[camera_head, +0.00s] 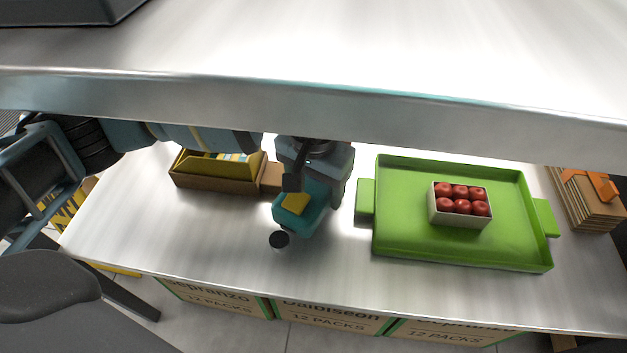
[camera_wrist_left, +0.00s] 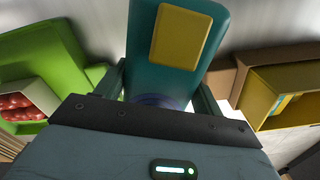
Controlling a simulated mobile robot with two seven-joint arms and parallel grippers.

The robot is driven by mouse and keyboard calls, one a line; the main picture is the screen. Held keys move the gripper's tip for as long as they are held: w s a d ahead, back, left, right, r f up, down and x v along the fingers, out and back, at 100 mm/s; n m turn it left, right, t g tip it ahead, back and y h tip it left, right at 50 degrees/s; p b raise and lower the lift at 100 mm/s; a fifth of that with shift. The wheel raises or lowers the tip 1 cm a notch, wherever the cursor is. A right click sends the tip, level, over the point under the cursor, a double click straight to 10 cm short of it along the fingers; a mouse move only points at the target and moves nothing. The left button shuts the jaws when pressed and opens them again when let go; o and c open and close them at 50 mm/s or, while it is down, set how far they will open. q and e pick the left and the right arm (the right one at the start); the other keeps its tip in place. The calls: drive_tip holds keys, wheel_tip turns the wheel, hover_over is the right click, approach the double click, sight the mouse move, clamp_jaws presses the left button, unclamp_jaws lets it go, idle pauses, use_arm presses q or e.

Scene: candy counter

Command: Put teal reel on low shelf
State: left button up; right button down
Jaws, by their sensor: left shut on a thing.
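The teal reel (camera_head: 314,217) has a yellow patch on its face and is over the low shelf (camera_head: 215,235), between a green tray and a brown box. My left gripper (camera_head: 307,186) reaches in under the upper counter and is shut on the reel. In the left wrist view the reel (camera_wrist_left: 205,60) stands between the two fingers (camera_wrist_left: 160,100). Whether the reel touches the shelf is unclear. My right gripper is not in view.
The green tray (camera_head: 400,250) holds a white box of red balls (camera_head: 460,222). A brown box with yellow trays (camera_head: 215,182) is to the left. The upper counter's edge (camera_head: 400,105) overhangs the shelf. Labelled cartons (camera_head: 330,316) stand below. The shelf front is bare.

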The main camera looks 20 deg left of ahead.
use_arm(q)
wheel_tip(320, 180, down, 3)
drive_tip(key=shift+d+r+b, duration=0.15)
drive_tip(key=shift+r+b, duration=0.05)
drive_tip(key=shift+b, duration=0.15)
drive_tip(key=shift+f, duration=0.2)
drive_tip(key=o, duration=0.8)
drive_tip(key=shift+s+f, duration=0.1)
drive_tip(key=o, duration=0.4)
drive_tip(key=shift+o, duration=0.2)
